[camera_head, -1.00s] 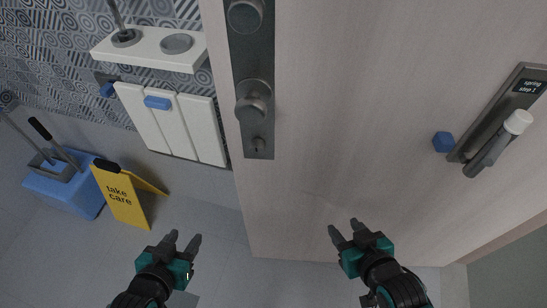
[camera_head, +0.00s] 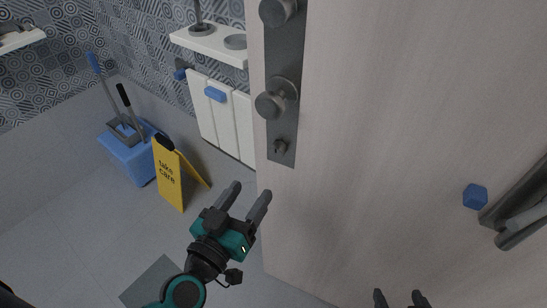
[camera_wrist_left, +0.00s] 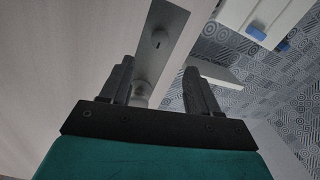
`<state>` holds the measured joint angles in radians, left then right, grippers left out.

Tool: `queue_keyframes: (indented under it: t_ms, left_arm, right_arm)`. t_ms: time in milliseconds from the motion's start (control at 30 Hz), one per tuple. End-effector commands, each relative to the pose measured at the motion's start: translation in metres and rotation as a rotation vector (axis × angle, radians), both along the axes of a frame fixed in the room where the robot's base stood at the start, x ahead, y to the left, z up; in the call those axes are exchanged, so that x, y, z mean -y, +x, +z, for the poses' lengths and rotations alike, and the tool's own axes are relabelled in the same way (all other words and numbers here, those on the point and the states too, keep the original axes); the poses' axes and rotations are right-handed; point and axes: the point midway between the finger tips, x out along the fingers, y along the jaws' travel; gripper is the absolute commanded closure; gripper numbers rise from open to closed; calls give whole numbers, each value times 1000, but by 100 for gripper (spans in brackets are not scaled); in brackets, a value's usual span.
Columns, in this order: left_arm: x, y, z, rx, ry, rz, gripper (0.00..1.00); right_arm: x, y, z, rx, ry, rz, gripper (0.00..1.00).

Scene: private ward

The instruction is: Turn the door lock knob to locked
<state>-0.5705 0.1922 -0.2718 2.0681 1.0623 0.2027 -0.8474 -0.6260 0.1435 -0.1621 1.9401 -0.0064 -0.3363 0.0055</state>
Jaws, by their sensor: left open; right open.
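The door (camera_head: 370,130) is pale wood with a long dark metal plate (camera_head: 284,60) near its left edge. The small lock knob (camera_head: 281,147) sits at the bottom of this plate, below a larger round knob (camera_head: 272,104). In the left wrist view the lock knob (camera_wrist_left: 159,38) shows on the plate beyond the fingers. My left gripper (camera_head: 252,188) is open and empty, below and left of the lock knob and apart from it. My right gripper (camera_head: 399,294) is open at the bottom edge, with only its fingertips showing.
A blue hexagonal piece (camera_head: 475,196) and a dark handle fitting (camera_head: 520,210) are on the door's right. A white shelf (camera_head: 211,44) is on the tiled wall.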

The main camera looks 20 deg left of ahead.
Motion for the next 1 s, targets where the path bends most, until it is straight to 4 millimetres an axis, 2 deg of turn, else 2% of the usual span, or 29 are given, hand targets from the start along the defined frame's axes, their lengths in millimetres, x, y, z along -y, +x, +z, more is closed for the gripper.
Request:
queue_keyframes:
  t_ms: [300,500,700,1000]
  left_arm:
    - [10,62,3,4,-4,0,39]
    - [15,93,2,1,-1,-2,39]
    - [17,108,1,1,0,-1,39]
    - [18,110,0,1,1,-2,39]
  right_arm:
    - [0,0,10,1,1,1,25]
    - [-1,0,12,1,1,1,25]
    - [-1,0,13,1,1,1,25]
    - [-1,0,13,2,1,1,25]
